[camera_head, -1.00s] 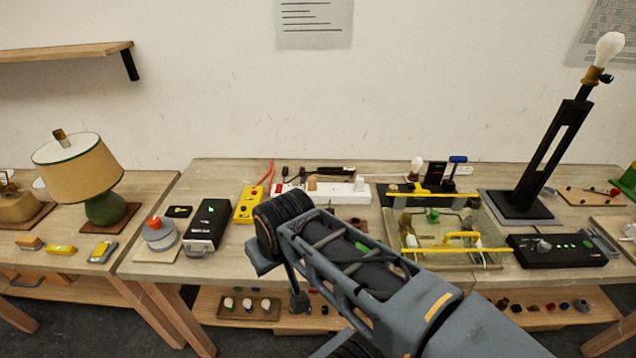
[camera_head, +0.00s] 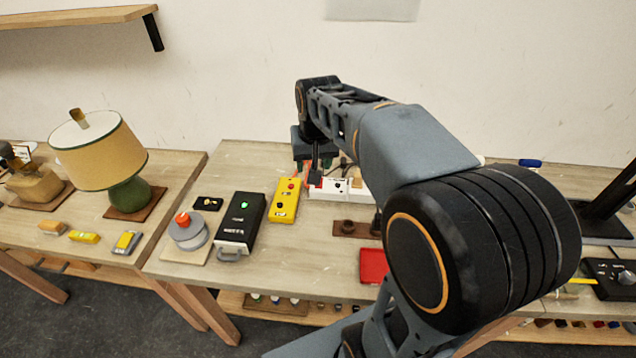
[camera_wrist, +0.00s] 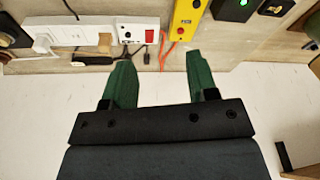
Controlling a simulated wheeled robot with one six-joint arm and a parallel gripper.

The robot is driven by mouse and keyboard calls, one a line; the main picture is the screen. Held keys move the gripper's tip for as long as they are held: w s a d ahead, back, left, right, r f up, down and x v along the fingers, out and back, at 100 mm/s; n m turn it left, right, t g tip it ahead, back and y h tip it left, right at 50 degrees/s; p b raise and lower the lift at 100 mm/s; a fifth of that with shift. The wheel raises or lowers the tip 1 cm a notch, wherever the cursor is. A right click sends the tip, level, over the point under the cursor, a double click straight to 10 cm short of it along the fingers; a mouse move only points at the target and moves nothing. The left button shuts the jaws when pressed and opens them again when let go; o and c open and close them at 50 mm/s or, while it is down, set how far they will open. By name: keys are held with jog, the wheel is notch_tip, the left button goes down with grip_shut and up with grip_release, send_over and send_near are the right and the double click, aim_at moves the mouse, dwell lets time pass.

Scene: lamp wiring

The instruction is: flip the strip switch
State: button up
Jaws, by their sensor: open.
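The white power strip (camera_head: 337,189) lies at the back of the bench in the head view, partly hidden by my arm. Its red switch (camera_wrist: 150,37) shows clearly at one end of the strip (camera_wrist: 90,32) in the wrist view, between and beyond my fingertips. Whether the switch is on or off I cannot tell. My gripper (camera_wrist: 158,70) has two green fingers spread wide with nothing between them. In the head view my gripper (camera_head: 315,165) hangs over the strip's left end, apart from it as far as I can tell.
A yellow box (camera_head: 286,200) with a red button stands left of the strip, beside a black box (camera_head: 241,222) with a green light. Red and black cables (camera_wrist: 165,45) lie by the switch. A red tray (camera_head: 373,265) is nearer the front. The wall (camera_wrist: 150,140) is close behind.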

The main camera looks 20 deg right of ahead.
jog(key=w+d+f+m+g, duration=0.1)
jog(key=w+d+f+m, duration=0.1)
jog(key=w+d+f, duration=0.45)
jog(key=w+d+f+m+g, duration=0.1)
jog(key=w+f+g, duration=0.15)
jog(key=w, duration=0.65)
jog(key=shift+t, duration=0.45)
jog(key=f, duration=0.5)
jog(key=f+p, duration=0.1)
jog(key=f, duration=0.8)
jog(key=shift+d+f, duration=0.25)
jog(key=shift+f, duration=0.1)
